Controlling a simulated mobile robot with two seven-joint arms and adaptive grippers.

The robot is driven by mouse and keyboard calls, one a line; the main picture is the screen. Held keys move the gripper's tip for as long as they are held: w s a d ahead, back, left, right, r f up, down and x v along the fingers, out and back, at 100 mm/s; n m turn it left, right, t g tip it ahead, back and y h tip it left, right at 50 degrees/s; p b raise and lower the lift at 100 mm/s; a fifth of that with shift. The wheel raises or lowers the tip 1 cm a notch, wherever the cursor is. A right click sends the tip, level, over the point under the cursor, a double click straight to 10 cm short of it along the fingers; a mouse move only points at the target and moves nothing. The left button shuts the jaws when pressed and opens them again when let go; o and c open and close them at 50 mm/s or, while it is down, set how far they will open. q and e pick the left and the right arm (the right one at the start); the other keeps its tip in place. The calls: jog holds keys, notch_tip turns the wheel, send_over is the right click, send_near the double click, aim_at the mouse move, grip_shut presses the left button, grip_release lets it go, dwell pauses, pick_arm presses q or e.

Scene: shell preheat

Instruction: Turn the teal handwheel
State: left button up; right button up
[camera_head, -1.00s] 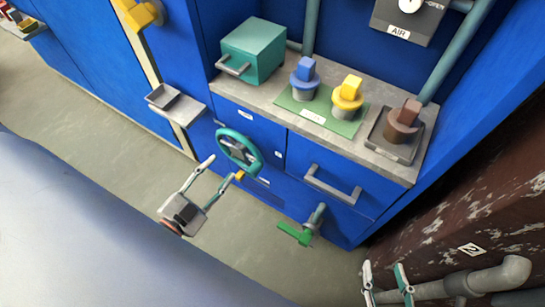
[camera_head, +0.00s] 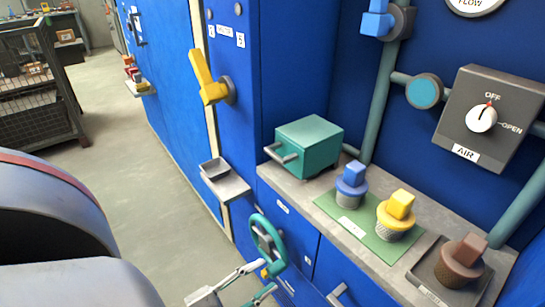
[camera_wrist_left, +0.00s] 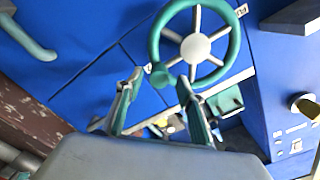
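The teal handwheel (camera_head: 282,243) is on the blue cabinet front, low in the head view. In the left wrist view the handwheel (camera_wrist_left: 153,45) shows a teal rim, grey spokes and a grey hub. A round teal knob (camera_wrist_left: 160,76) sits at its near edge. My left gripper (camera_head: 269,276) is at the wheel's lower edge in the head view. In the left wrist view my left gripper (camera_wrist_left: 159,76) is open, with a finger on each side of the knob. I cannot tell whether a finger touches it. My right gripper is out of view.
Above the wheel, a grey counter holds a teal box (camera_head: 309,147), a blue plug (camera_head: 351,185), a yellow plug (camera_head: 396,213) and a brown plug (camera_head: 462,262). A small grey tray (camera_head: 225,181) juts out left of the wheel. Open floor (camera_head: 130,190) lies at left.

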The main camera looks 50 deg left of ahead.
aim_at(268, 273)
pick_arm(q)
jog(key=shift+w+d, duration=0.15)
jog(key=shift+w, duration=1.45)
grip_shut()
jog(key=shift+f, duration=0.15)
